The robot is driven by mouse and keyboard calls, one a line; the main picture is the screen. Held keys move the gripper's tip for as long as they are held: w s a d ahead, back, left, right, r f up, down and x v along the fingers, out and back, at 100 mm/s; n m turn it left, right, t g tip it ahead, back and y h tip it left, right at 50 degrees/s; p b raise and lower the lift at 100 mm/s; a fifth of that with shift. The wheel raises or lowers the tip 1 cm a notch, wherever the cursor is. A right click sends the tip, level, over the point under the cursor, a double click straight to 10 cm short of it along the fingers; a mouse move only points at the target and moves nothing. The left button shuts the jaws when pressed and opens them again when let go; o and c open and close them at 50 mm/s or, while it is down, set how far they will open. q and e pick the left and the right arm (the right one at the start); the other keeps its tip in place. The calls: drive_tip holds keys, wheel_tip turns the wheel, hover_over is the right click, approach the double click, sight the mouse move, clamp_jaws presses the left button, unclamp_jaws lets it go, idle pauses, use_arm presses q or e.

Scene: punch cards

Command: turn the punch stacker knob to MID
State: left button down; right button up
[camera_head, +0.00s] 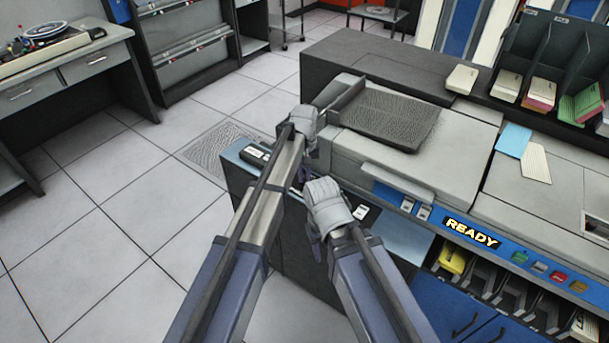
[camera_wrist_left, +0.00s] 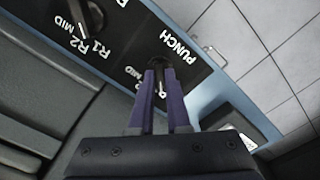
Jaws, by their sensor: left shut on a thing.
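In the left wrist view, the punch stacker knob (camera_wrist_left: 159,69) is a small dark knob with a pale pointer, on a black panel (camera_wrist_left: 208,62) lettered PUNCH and MID. My left gripper (camera_wrist_left: 160,88) has its two purple fingers closed on this knob. The pointer shows between the fingers, on the side facing the gripper; I cannot tell its exact setting. In the head view, my left gripper (camera_head: 302,172) is at the machine's left end, and my arms largely hide the knob. My right gripper (camera_head: 314,238) is lower and nearer, its fingers mostly hidden behind its wrist.
A second, larger knob (camera_wrist_left: 84,16) with R1, R2 and MID marks sits beside it on the same panel. The grey machine (camera_head: 460,150) carries a blue READY strip (camera_head: 472,232). Card trays (camera_head: 550,60) stand at back right. The tiled floor (camera_head: 120,210) at left is clear.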

use_arm(q)
drive_tip(key=shift+m, duration=0.3)
drive_tip(key=m, duration=0.3)
drive_tip(key=shift+m, duration=0.4)
drive_tip(key=m, duration=1.3)
drive_tip(key=shift+s+m, duration=0.1)
drive_tip(key=shift+m, duration=0.2)
drive_tip(key=c, duration=0.9)
unclamp_jaws()
